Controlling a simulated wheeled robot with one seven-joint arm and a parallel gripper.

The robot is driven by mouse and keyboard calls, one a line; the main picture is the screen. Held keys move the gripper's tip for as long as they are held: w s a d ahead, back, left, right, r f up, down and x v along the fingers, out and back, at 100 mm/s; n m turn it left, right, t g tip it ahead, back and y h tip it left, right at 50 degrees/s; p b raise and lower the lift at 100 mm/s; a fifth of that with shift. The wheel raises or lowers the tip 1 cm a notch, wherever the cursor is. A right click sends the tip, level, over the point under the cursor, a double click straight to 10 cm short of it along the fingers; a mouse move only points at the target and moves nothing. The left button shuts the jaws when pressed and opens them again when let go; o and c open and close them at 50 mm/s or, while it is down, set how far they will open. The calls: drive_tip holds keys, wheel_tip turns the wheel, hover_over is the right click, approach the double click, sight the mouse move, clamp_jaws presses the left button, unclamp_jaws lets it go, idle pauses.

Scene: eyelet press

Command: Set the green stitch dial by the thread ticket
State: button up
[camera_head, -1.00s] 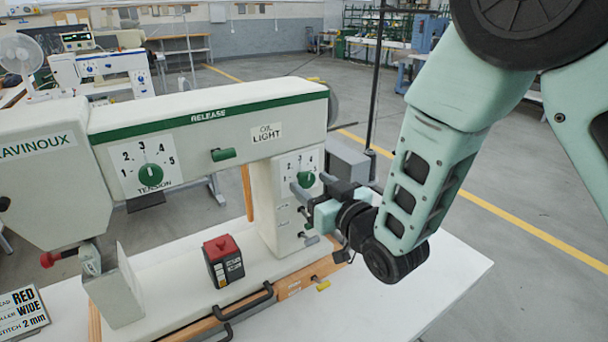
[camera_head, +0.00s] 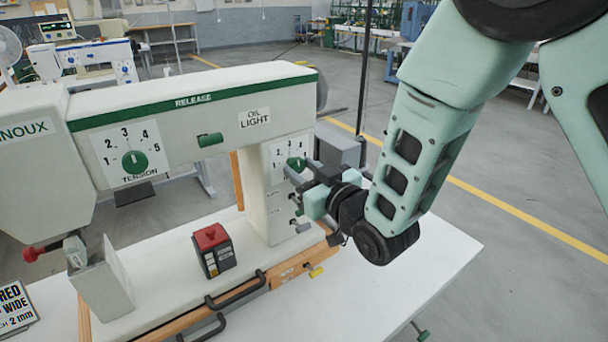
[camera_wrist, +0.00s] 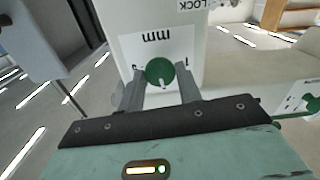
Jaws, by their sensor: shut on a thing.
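The green stitch dial (camera_head: 296,163) sits on a white numbered plate on the sewing machine's right upright.
A green tension dial (camera_head: 135,162) sits on the machine's left front, near a green release lever (camera_head: 210,139). A red-topped box (camera_head: 213,250) stands on the machine bed. Black handles (camera_head: 238,294) project in front. The white table (camera_head: 400,285) is clear at right.

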drive_tip(key=n+b, duration=0.4)
drive_tip(key=shift+f+n, duration=0.2)
drive_tip(key=shift+n, duration=0.2)
drive_tip(key=shift+r+n+b, duration=0.15)
drive_tip(key=shift+n+b, duration=1.15)
drive_tip(key=shift+n, duration=0.2)
drive_tip(key=o, duration=0.9)
drive_tip(key=shift+o, duration=0.2)
